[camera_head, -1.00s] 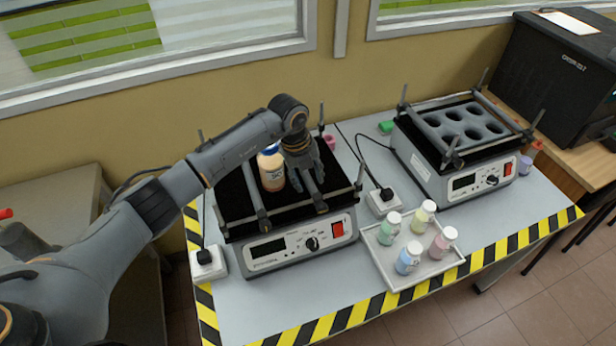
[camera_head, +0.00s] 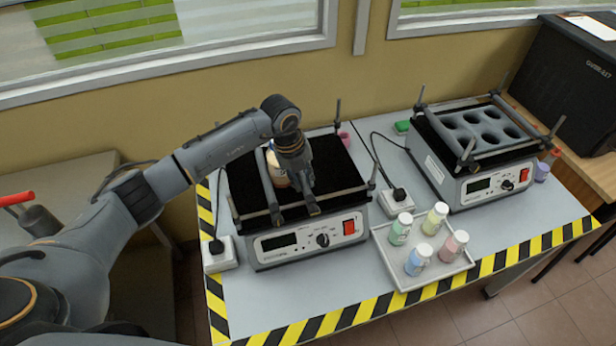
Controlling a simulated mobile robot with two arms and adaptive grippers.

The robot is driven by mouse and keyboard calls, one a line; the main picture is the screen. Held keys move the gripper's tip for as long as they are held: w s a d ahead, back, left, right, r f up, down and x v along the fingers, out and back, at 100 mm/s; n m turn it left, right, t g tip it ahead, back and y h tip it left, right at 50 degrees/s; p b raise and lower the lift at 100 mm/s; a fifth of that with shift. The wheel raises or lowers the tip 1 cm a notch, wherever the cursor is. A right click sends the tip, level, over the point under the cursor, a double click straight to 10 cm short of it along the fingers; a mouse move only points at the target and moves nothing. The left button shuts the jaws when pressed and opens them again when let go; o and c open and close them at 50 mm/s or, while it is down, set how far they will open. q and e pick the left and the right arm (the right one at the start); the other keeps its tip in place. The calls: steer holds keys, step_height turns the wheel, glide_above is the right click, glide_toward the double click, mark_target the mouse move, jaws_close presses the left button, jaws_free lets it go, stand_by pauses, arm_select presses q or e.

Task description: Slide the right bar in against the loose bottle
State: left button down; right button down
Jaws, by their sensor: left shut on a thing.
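The left shaker (camera_head: 307,238) has a black platform with two grey bars across it. The loose bottle (camera_head: 277,172), orange-brown with a white cap, stands on the platform just right of the left bar (camera_head: 261,182). My left gripper (camera_head: 304,190) reaches down right beside the bottle, shut on the right bar (camera_head: 313,208). Only the bar's front end shows clearly; my fingers hide the rest. The bar is close to the bottle, but whether they touch is hidden. My right gripper is not in view.
A white tray (camera_head: 408,284) with several small coloured bottles stands front right of the shaker. A second shaker (camera_head: 478,185) with an empty holed rack stands further right. A power socket block (camera_head: 396,202) and cable lie between. The platform right of my gripper is clear.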

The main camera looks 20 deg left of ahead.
arm_select(q)
steer(key=c, duration=1.2)
jaws_free()
steer(key=shift+a, duration=0.1)
step_height(320, 180, up, 12)
steer(key=s+a, duration=0.1)
steer(key=a, duration=0.1)
steer(key=shift+s, duration=0.15)
steer(key=shift+f, duration=0.2)
